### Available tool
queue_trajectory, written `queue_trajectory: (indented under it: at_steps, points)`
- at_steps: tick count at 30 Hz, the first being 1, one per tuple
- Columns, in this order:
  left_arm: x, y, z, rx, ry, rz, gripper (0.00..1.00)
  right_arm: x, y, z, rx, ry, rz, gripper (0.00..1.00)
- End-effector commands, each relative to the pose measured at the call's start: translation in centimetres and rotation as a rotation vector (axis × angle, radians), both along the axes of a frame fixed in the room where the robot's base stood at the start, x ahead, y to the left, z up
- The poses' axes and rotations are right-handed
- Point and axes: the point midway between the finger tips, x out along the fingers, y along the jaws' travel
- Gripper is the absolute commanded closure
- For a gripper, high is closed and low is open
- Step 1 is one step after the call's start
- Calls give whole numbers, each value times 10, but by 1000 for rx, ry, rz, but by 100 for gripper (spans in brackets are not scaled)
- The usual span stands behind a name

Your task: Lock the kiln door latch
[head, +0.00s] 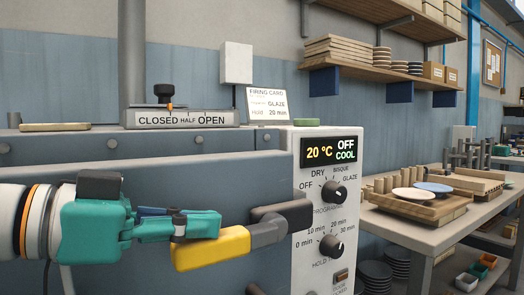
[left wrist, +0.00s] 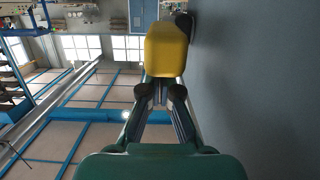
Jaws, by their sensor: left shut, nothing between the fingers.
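The kiln door (head: 150,172) is a wide blue-grey panel, flush beside the white control panel. Its latch has a yellow grip (head: 211,249) on a dark grey lever (head: 268,232), lying nearly level and rising slightly to the right. The lever's right end meets a dark bracket (head: 283,215) at the control panel's edge. My left gripper (head: 208,224) is shut and empty, its fingertips at the yellow grip's upper side. In the left wrist view the yellow grip (left wrist: 166,50) sits just past the closed fingertips (left wrist: 160,88); contact is hard to tell. My right gripper is out of view.
The control panel (head: 318,245) shows 20 °C, OFF and COOL, with two black knobs and a small dull amber lamp (head: 342,275) below. A vent slider (head: 170,104) marked CLOSED, HALF, OPEN stands on top. A workbench (head: 425,228) with plates stands to the right.

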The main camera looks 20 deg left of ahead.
Motion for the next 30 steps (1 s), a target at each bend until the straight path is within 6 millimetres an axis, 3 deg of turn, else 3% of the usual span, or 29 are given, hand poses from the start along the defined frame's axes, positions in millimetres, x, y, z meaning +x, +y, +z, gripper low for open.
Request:
queue_trajectory:
  at_steps: [4, 10, 19, 20, 24, 30]
  points:
    - [1, -1, -7, 12, 16, -5, 100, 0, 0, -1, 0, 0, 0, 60]
    - [1, -1, -1, 12, 16, -4, 100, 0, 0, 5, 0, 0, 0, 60]
    - [0, -1, 49, 4, 3, -2, 100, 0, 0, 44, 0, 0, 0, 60]
    - [-8, 7, 43, 2, 1, 6, 100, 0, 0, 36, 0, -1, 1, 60]
    - [-36, 30, 49, -1, 1, 11, 100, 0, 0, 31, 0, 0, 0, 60]
    - [-61, 50, 56, 1, 2, 9, 100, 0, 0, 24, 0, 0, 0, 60]
